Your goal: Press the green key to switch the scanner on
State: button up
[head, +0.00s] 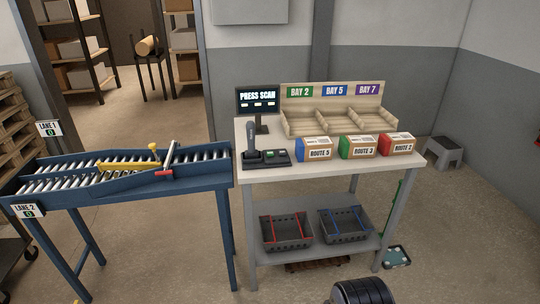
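A dark handheld scanner (250,139) stands upright on a black base at the left end of the white table. Beside it on the right is a small dark key pad with green on it (282,154); the separate keys are too small to tell apart well. A black monitor (258,101) behind the scanner reads "PRESS SCAN". My gripper is not in view, and nothing touches the scanner or the key pad.
Three boxes, ROUTE 5 (318,152), ROUTE 3 (358,150) and ROUTE 2 (397,148), stand right of the pad. A wooden bay rack (297,127) is behind them. A blue roller conveyor (180,184) adjoins the table's left. A black ribbed object (362,292) is at the bottom edge.

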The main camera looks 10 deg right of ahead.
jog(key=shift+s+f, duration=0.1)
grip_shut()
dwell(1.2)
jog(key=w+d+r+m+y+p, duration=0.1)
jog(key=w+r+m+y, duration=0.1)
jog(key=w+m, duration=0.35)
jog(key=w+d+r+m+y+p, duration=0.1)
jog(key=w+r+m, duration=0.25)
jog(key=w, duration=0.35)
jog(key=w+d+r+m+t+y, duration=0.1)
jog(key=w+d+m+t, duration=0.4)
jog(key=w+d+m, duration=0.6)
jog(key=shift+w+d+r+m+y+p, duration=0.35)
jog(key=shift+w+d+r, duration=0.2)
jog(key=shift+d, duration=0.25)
